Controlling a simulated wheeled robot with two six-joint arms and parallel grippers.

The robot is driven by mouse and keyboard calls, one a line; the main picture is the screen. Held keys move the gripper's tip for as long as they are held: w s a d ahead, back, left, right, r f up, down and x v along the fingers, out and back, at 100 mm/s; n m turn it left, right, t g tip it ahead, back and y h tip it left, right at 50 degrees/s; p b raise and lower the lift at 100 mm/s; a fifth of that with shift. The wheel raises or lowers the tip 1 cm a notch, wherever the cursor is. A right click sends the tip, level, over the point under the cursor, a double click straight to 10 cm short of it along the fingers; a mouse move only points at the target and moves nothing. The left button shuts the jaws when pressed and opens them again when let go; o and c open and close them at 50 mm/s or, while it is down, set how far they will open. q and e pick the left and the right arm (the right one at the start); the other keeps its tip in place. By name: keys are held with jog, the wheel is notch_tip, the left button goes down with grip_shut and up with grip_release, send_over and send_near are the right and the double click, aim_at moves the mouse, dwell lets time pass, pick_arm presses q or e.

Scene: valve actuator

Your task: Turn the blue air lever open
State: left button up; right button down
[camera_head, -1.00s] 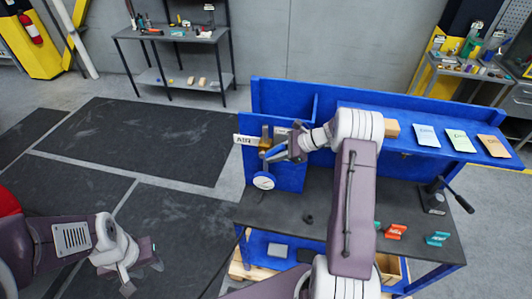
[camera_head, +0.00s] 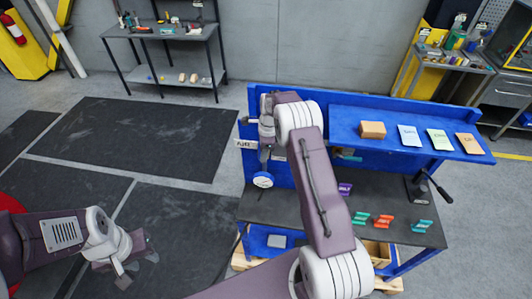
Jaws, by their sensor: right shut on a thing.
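The white AIR label (camera_head: 246,144) is on the left end of the blue bench's back panel, with a round white gauge (camera_head: 263,180) below it. My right gripper (camera_head: 265,150) is at the valve just right of the label, pointing down and shut on the blue air lever. The gripper and wrist hide most of the lever, so its exact angle is hard to tell. My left gripper (camera_head: 137,270) is at the lower left, away from the bench, with its fingers apart and empty.
The blue shelf holds a cardboard-coloured box (camera_head: 372,130) and several cards (camera_head: 438,139). Purple, green, red and teal pieces lie on the dark bench top (camera_head: 285,209). A black-handled device (camera_head: 420,188) stands at its right. Dark floor mats (camera_head: 150,135) at left are clear.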

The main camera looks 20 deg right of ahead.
jog(key=shift+a+f+g+h, duration=0.25)
jog(key=shift+a+g+h, duration=0.05)
dwell(0.4)
